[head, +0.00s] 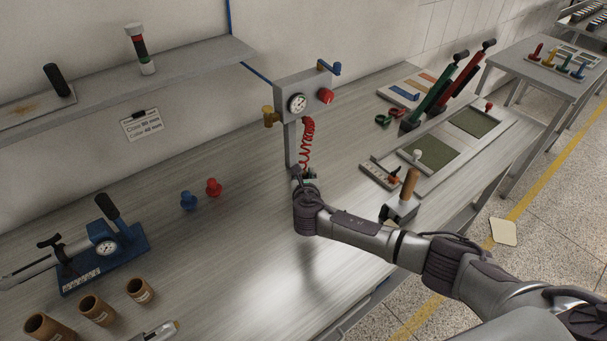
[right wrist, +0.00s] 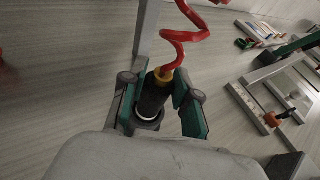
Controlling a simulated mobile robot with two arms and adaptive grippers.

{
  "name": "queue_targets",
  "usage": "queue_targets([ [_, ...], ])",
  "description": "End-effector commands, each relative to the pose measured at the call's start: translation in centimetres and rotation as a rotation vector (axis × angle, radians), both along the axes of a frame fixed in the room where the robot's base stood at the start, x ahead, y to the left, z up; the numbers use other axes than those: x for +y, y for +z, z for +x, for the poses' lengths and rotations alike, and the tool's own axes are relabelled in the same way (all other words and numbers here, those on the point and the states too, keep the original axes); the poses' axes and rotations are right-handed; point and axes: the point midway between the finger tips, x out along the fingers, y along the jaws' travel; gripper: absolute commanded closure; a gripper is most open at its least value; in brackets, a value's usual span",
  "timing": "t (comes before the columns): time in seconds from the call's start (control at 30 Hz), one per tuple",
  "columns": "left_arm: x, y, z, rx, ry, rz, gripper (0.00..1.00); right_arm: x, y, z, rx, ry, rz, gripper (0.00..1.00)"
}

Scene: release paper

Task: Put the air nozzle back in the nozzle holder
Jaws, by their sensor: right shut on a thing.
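The air nozzle (right wrist: 152,98) is a black cylinder with a yellow collar, on a red coiled hose (right wrist: 187,37). In the right wrist view it sits between the green-sided fingers of my right gripper (right wrist: 160,100), which is shut on it. In the head view my right gripper (head: 307,178) is low in front of the post (head: 290,146) of the gauge box, and hides most of the nozzle. The hose (head: 307,140) hangs from the grey gauge box (head: 284,92). A yellow fitting (head: 268,115) is on the box's left side; I cannot tell whether it is the holder. My left gripper is out of view.
Blue (head: 188,201) and red (head: 213,187) knobs stand on the bench left of my right gripper. A blue-based gauge tool (head: 105,248) and brown tubes (head: 141,291) are farther left. A wooden-handled tool (head: 409,184) and framed panel (head: 445,150) are right. The bench's middle front is clear.

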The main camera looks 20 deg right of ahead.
Motion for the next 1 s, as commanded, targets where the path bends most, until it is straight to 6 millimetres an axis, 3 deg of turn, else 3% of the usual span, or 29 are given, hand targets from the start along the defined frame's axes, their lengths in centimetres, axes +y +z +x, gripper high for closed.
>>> queue_targets([
  [0.03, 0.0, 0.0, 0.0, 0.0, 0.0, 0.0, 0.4, 0.0, 0.0, 0.0, -0.001, 0.0, 0.001, 0.67],
  [0.2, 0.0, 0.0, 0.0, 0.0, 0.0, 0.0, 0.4, 0.0, 0.0, 0.0, -0.001, 0.0, 0.0, 0.41],
  [0.63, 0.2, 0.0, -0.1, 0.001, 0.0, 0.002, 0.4, 0.2, 0.2, -0.9, 0.001, 0.002, 0.001, 0.41],
  [1.0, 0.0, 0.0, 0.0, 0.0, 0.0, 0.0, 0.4, 1.9, 2.8, -7.5, 0.0, 0.003, 0.003, 0.41],
])
